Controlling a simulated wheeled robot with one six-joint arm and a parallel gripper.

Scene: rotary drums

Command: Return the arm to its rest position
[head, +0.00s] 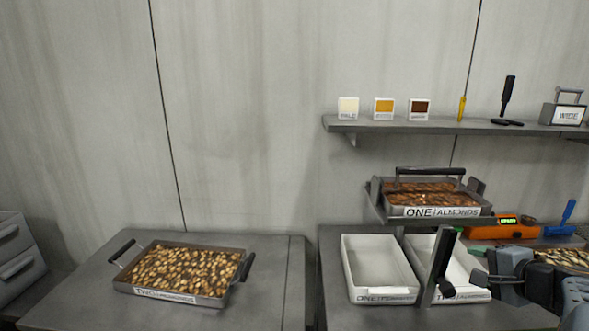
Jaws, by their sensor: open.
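My gripper (459,272) reaches in from the lower right, with the arm behind it. Its jaws are open and no object shows between them. It appears in front of the right-hand white tray (471,262) and hides part of it. I cannot tell the gap between the gripper and the tray.
A tray of almonds labelled TWO (182,292) sits on the left counter (80,292). A tray labelled ONE (435,211) rests on a raised stand. Another white tray (371,292) looks empty. An orange device (503,231) stands behind my arm. A shelf (440,125) runs above.

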